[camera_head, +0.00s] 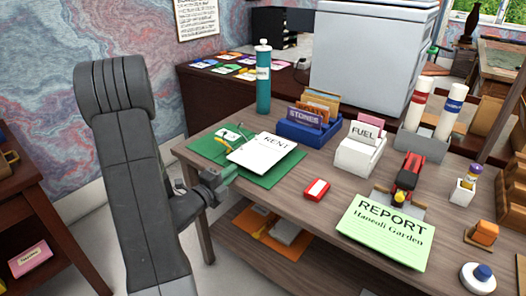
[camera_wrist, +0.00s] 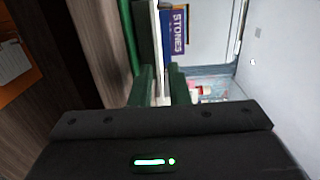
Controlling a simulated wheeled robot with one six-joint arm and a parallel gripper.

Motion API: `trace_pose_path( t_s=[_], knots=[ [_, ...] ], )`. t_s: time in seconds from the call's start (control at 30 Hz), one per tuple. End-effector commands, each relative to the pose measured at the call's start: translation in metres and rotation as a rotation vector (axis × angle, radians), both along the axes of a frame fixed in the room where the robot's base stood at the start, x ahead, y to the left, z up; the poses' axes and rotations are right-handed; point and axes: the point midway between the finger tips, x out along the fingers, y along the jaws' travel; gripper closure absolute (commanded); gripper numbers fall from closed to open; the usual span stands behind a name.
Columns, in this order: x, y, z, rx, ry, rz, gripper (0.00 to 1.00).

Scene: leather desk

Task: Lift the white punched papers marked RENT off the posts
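The white punched papers marked RENT (camera_head: 262,150) lie over an open green folder (camera_head: 286,170) at the left end of the desk, covering part of it. Small posts or rings show near the papers' upper left edge, too small to make out. My gripper (camera_head: 226,178) is at the folder's front left edge, close to the papers' near left corner. In the wrist view my two green fingers (camera_wrist: 162,88) stand apart. The pale edge of the papers (camera_wrist: 157,35) runs toward the gap between them; I cannot tell whether either finger touches it.
Behind the folder stand a teal bottle (camera_head: 264,85) and a blue STONES box (camera_head: 305,128). A white FUEL holder (camera_head: 360,152), a red box (camera_head: 317,189) and a green REPORT sheet (camera_head: 385,235) are to the right. A lower shelf (camera_head: 245,240) lies beneath the desk.

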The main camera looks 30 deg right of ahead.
Motion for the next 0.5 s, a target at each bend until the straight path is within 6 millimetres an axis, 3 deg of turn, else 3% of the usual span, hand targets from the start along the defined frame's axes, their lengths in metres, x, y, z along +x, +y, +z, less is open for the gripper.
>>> trace_pose_path(
  t_s=[0.5],
  knots=[
    [0.027, -0.046, -0.003, 0.0, 0.001, 0.0, 0.85]
  ],
)
